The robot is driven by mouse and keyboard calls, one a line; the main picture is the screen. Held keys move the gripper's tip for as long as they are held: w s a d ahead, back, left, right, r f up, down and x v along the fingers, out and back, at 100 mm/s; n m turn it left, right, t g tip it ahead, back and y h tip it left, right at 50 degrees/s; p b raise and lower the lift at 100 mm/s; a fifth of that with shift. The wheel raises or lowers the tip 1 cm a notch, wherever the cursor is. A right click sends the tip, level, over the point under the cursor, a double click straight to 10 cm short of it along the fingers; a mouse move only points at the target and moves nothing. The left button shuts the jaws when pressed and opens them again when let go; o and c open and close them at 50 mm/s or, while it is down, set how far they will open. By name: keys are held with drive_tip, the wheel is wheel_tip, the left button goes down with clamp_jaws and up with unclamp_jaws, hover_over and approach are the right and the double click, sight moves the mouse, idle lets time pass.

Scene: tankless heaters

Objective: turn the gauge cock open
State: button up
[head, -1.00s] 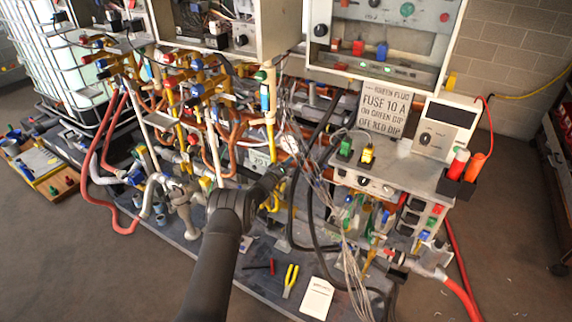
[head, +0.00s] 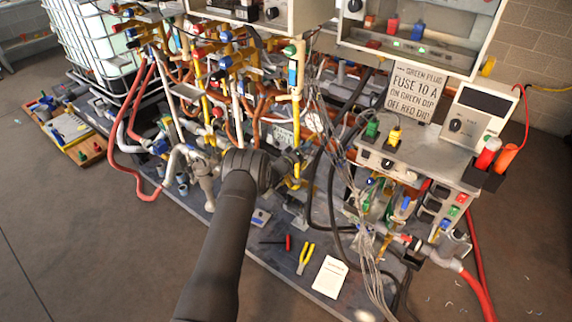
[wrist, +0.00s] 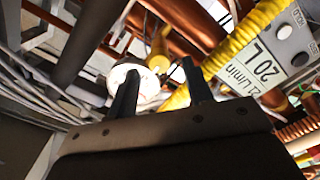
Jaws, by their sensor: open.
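In the wrist view, my gripper (wrist: 160,70) has its two dark fingers apart, with a gap between them. A round white piece (wrist: 127,74) shows behind the left finger, and a yellow fitting (wrist: 158,52) stands beyond the gap. I cannot tell for sure which part is the gauge cock, or whether a finger touches anything. In the head view, a white round gauge-like face (head: 317,122) sits among the pipes, right of my arm's end. My dark arm reaches the lower pipework there, and the gripper's fingertips are hard to make out.
A yellow ribbed hose (wrist: 245,40) and a label plate (wrist: 268,68) lie close on the right in the wrist view. Loose wires (head: 345,185) hang right of my arm. Pliers (head: 305,258) and a paper (head: 329,277) lie on the base plate.

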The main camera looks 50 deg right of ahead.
drive_tip(key=a, duration=1.3)
drive_tip(key=shift+d, duration=0.1)
drive_tip(key=d, duration=1.7)
drive_tip(key=shift+d, duration=0.1)
